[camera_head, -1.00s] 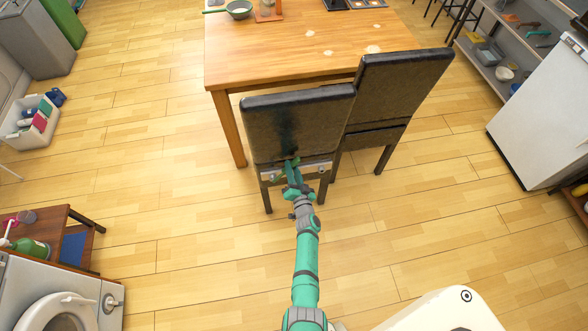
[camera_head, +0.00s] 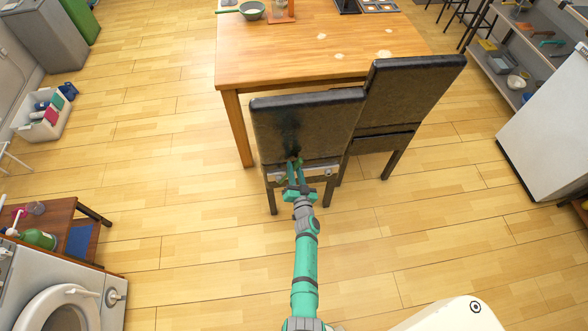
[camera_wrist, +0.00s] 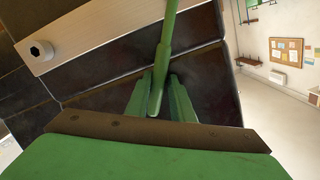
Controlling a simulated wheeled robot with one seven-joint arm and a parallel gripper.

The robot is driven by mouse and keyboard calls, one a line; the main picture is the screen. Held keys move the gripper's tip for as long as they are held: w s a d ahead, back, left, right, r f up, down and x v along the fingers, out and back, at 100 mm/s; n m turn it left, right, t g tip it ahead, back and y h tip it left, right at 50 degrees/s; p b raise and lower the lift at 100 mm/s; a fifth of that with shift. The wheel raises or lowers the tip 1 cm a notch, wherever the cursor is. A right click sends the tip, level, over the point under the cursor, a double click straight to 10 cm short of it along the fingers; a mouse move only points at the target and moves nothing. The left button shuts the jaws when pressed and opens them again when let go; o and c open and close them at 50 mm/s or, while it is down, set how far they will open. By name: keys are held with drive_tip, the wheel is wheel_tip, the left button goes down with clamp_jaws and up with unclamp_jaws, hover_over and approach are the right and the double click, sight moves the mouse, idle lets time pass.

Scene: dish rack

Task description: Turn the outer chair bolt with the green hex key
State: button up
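The green hex key (camera_wrist: 168,35) stands between the two fingers of my gripper (camera_wrist: 160,90) in the wrist view, and the fingers appear closed on it. Its far end runs out of the top of that view. A hex-socket bolt (camera_wrist: 40,50) sits in a pale bar (camera_wrist: 120,28) on the chair, left of the key and apart from the visible part of it. In the head view my gripper (camera_head: 295,172) is behind the left dark chair (camera_head: 275,125), at the pale bar (camera_head: 318,174) low on its back. The key's tip and its contact are too small to tell there.
A second dark chair (camera_head: 410,95) stands close on the right. Both are at the wooden table (camera_head: 270,55). A washing machine (camera_head: 105,270) is at lower left and a white cabinet (camera_head: 545,140) at right. Open floor (camera_head: 180,180) lies left of the chair.

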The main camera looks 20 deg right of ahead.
drive_tip(key=shift+c, duration=0.3)
clamp_jaws()
drive_tip(key=shift+s, duration=0.25)
drive_tip(key=shift+s+a, duration=0.1)
drive_tip(key=shift+s, duration=0.1)
drive_tip(key=shift+s+a, duration=0.1)
drive_tip(key=shift+s, duration=0.3)
idle(0.4)
drive_tip(key=shift+v, duration=1.5)
drive_tip(key=shift+a, duration=0.15)
